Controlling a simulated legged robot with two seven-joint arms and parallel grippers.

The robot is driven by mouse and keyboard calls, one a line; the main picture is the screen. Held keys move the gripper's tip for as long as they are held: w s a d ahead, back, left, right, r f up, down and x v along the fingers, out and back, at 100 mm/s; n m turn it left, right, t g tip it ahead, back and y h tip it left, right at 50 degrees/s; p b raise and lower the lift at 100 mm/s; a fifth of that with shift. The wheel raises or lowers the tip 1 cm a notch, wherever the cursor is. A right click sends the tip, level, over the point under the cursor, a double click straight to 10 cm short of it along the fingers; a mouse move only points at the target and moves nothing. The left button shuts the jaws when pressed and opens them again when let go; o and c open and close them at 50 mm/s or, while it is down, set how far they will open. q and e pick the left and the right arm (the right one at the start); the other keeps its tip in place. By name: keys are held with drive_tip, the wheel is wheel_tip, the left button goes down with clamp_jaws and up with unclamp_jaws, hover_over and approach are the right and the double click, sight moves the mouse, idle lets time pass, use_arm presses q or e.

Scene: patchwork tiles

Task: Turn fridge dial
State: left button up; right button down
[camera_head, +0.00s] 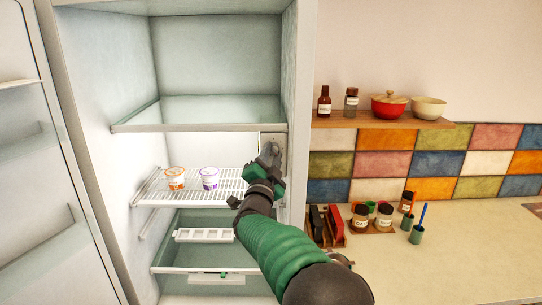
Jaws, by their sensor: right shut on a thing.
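The fridge (205,55) stands open on the left side of the head view. A small pale dial panel (279,138) sits on its inner right wall, just below the upper glass shelf. My right gripper (268,154) reaches up to this panel from the lower right and is shut on the dial. The jaws cover the dial, so its marking and turn angle are hidden. My left gripper is not in view.
A wire shelf holds an orange cup (175,179) and a purple-and-white cup (209,178), left of my right gripper. A white tray (204,235) lies lower down. The open fridge door (45,170) is at left. A counter (460,245) with jars is at right.

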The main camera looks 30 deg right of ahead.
drive_tip(key=shift+r+m+g+b, duration=0.15)
drive_tip(key=shift+m+g+b, duration=0.5)
drive_tip(key=shift+m, duration=1.55)
drive_tip(key=shift+m+g+b, duration=0.25)
drive_tip(key=shift+m+b, duration=0.05)
drive_tip(key=shift+m, duration=0.1)
drive_tip(key=shift+m+g, duration=0.3)
drive_tip(key=shift+m, duration=0.6)
drive_tip(key=shift+m+g, duration=0.4)
drive_tip(key=shift+m, duration=1)
drive_tip(key=shift+w+a+f+m+g+y, duration=0.1)
drive_tip(key=shift+f+m+g+y, duration=0.2)
drive_tip(key=shift+m, duration=0.4)
drive_tip(key=c, duration=1.2)
unclamp_jaws()
drive_tip(key=shift+r, duration=0.1)
drive_tip(key=shift+c, duration=0.2)
drive_tip(key=shift+o, duration=0.6)
drive_tip(key=shift+d+r, duration=0.1)
drive_tip(key=shift+d, duration=0.1)
